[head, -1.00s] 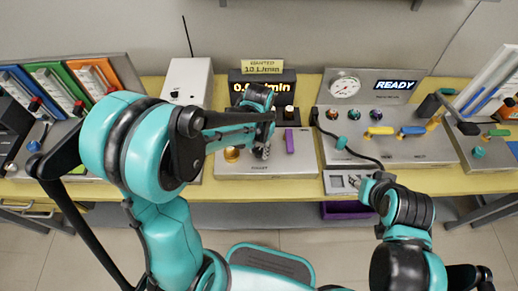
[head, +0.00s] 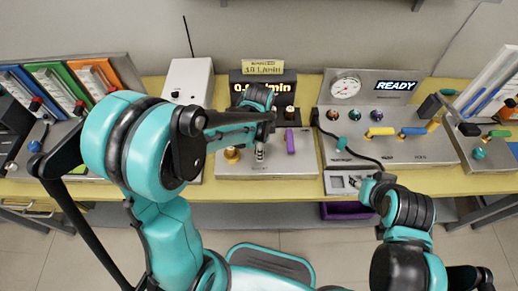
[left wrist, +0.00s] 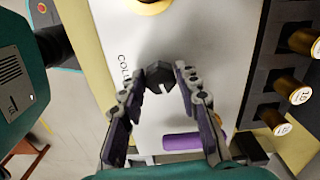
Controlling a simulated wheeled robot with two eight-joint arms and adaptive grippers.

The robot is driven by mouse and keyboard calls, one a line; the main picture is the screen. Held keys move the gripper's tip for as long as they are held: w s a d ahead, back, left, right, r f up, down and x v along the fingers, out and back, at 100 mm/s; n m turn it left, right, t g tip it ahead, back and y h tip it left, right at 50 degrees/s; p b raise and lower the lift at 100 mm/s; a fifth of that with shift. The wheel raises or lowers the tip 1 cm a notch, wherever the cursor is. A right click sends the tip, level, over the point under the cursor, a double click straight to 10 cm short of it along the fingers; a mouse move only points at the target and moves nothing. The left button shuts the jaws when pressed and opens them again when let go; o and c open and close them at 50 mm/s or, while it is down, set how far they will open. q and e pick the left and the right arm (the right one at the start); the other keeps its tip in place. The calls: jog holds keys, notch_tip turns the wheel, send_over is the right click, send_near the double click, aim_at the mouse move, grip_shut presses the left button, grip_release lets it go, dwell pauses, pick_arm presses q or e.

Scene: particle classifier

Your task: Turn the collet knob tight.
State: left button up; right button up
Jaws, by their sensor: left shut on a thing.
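The collet knob (left wrist: 160,76) is a small dark, faceted piece on a pale plate with partly hidden lettering that begins "COLL" in the left wrist view. My left gripper (left wrist: 157,80) has one finger on each side of it and is shut on it. In the head view my left gripper (head: 260,151) points down at the metal plate (head: 228,170), between a brass knob (head: 232,155) and a purple bar (head: 290,141); the collet knob is hidden there. My right gripper (head: 369,186) is beside a small grey panel, its finger opening unclear.
A dark display (head: 283,90) stands behind the plate under a yellow sign (head: 262,67). A grey console (head: 388,150) with a gauge, coloured handles and a READY screen stands to the right. A black hose (head: 345,150) runs across it. Brass pieces with numbered ends (left wrist: 298,90) sit at the wrist view's right.

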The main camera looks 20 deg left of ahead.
pick_arm(q)
jog(key=shift+m, duration=1)
jog(key=o, duration=1.2)
jog(key=shift+c, duration=0.2)
notch_tip(320, 180, up, 12)
